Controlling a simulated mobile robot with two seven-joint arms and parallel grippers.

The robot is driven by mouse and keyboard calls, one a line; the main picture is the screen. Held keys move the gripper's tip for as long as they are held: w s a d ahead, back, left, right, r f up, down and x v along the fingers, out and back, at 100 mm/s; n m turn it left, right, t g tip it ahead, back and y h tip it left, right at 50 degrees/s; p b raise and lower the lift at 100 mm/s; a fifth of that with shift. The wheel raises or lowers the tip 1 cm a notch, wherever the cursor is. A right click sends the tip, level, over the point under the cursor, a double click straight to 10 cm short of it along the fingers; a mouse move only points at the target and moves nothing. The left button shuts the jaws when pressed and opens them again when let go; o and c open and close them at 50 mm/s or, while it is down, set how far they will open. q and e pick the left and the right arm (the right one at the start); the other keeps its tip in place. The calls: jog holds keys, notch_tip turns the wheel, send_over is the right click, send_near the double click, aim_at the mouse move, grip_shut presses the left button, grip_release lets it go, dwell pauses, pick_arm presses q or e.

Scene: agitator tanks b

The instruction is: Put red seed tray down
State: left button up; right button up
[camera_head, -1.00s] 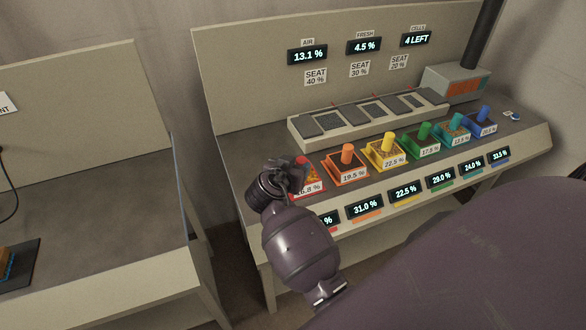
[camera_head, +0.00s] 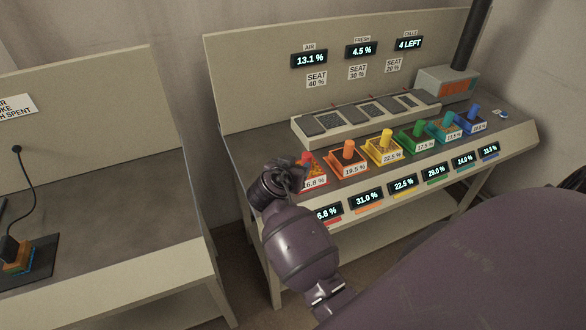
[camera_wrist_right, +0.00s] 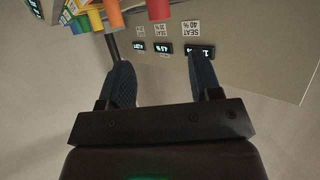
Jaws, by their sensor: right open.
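The red seed tray (camera_head: 315,172) sits upright on the right-hand bench at the left end of a row of coloured trays. Its left part is hidden behind my right gripper (camera_head: 290,172). The tray's red knob (camera_head: 303,157) shows just above the gripper. In the right wrist view the jaws of my right gripper (camera_wrist_right: 158,58) are apart with nothing between them. The red knob (camera_wrist_right: 158,10) is beyond the fingertips, at the top edge. My left gripper is in neither view.
The orange tray (camera_head: 347,163) and yellow tray (camera_head: 383,150) stand close to the right, followed by green, teal and blue ones. Behind them is a raised rack (camera_head: 320,132) with several dark pads. The bench's left end (camera_head: 250,160) is clear.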

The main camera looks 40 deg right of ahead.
jog(key=s+a+f+n+t+y, duration=0.3)
jog(key=s+f+n+y, duration=0.3)
jog(key=s+f+n, duration=0.35)
jog(key=s+a+f+n+y, duration=0.1)
jog(key=s+a+f+y, duration=0.1)
jog(key=s, duration=0.4)
jog(key=s+a+f+n+t+y, duration=0.1)
jog(key=s+a+f+n+y, duration=0.1)
jog(key=s, duration=0.5)
jog(key=shift+a+f+y, duration=0.2)
jog(key=shift+a+y, duration=0.4)
jog(key=shift+f, duration=0.1)
